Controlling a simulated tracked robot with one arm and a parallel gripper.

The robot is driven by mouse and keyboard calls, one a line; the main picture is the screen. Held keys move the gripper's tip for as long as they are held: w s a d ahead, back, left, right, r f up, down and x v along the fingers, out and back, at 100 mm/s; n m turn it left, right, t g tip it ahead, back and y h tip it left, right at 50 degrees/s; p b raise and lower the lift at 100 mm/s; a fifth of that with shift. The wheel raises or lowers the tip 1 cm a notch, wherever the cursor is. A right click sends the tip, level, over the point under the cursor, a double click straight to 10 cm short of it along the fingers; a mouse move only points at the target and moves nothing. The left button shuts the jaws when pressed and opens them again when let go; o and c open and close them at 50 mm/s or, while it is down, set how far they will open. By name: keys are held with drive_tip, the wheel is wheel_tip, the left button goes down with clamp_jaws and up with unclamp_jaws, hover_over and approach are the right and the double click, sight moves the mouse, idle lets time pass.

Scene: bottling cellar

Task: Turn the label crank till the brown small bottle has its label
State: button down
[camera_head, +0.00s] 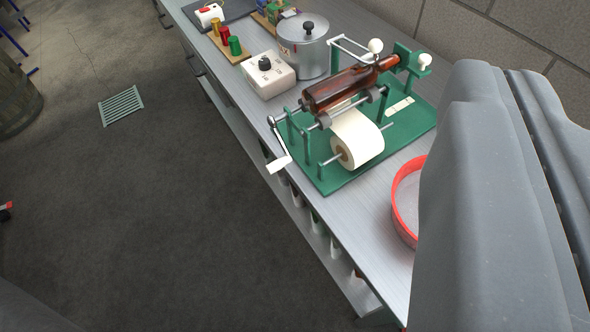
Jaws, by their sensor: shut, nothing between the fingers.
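The labeller stands on the bench with a green base (335,178). A brown bottle (340,90) lies on its rollers, neck to the upper right. No label shows on its visible side. A white label roll (362,140) sits below it, with its strip running up toward the bottle. The label crank (276,136) is at the left end, its white handle (279,164) hanging down past the bench edge. My gripper (513,75), large and grey at the right, is shut and empty. It is apart from the crank in the picture.
A red-rimmed round sieve or tray (404,205) is partly hidden behind my gripper. A white box with a black knob (268,75), a metal pot (303,48) and a wooden block with coloured pieces (228,42) stand farther along. The floor at left is mostly clear.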

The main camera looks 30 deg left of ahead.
drive_tip(key=w+d+f+n+h+p, duration=0.1)
drive_tip(key=w+d+n+p, duration=0.2)
drive_tip(key=w, duration=0.3)
drive_tip(key=w+d+f+n+h+p, duration=0.1)
drive_tip(key=w+d+n+h+p, duration=0.15)
drive_tip(key=w, duration=0.35)
drive_tip(key=w+a+f+n+y+p, duration=0.2)
drive_tip(key=w+f+n+y+p, duration=0.1)
drive_tip(key=w+f+n+p, duration=0.5)
drive_tip(key=n+g+y+p, duration=0.7)
drive_tip(key=n+g+y, duration=0.25)
drive_tip(key=n, duration=0.55)
approach(280, 166)
drive_tip(key=shift+t, duration=0.45)
drive_tip(key=x, duration=0.4)
drive_tip(key=p+x, duration=0.1)
drive_tip(key=x, duration=0.1)
drive_tip(key=shift+s+a+f, duration=0.1)
drive_tip(key=shift+a+f, duration=0.3)
drive_tip(key=shift+f, duration=0.1)
